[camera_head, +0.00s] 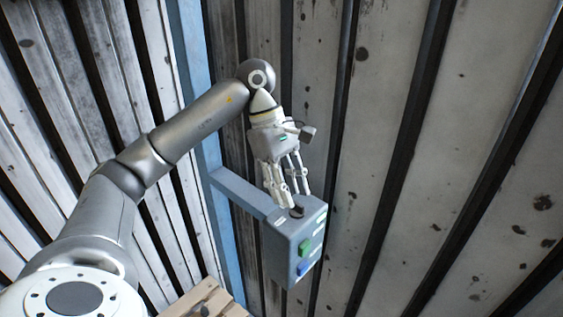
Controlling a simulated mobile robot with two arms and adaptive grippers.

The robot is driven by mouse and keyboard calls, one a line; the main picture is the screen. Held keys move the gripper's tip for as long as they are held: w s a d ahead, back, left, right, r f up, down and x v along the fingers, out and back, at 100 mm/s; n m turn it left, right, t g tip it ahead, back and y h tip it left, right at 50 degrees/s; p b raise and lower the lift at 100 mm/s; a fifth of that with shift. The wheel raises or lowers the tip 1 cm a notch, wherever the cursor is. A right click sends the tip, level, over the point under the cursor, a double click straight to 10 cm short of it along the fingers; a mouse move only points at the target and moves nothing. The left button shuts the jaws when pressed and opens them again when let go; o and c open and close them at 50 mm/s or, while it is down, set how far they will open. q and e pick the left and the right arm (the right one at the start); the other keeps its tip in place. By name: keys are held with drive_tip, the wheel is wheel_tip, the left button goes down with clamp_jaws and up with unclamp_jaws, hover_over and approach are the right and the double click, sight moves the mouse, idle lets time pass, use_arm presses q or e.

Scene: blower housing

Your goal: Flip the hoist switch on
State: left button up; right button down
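A grey-blue control box (281,244) is mounted on a blue arm bracket in the middle of the head view. Whether a fingertip touches the knob or box is unclear. My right gripper is not in view.
A blue post (228,255) with a blue bracket (243,192) stands left of the box. Corrugated, stained metal walls (450,160) rise behind and on both sides. A wooden pallet or crate (205,299) lies at the bottom. Space right of the box looks free.

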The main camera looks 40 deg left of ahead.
use_arm(q)
drive_tip(key=v, duration=1)
drive_tip(key=shift+r, duration=0.15)
idle(0.4)
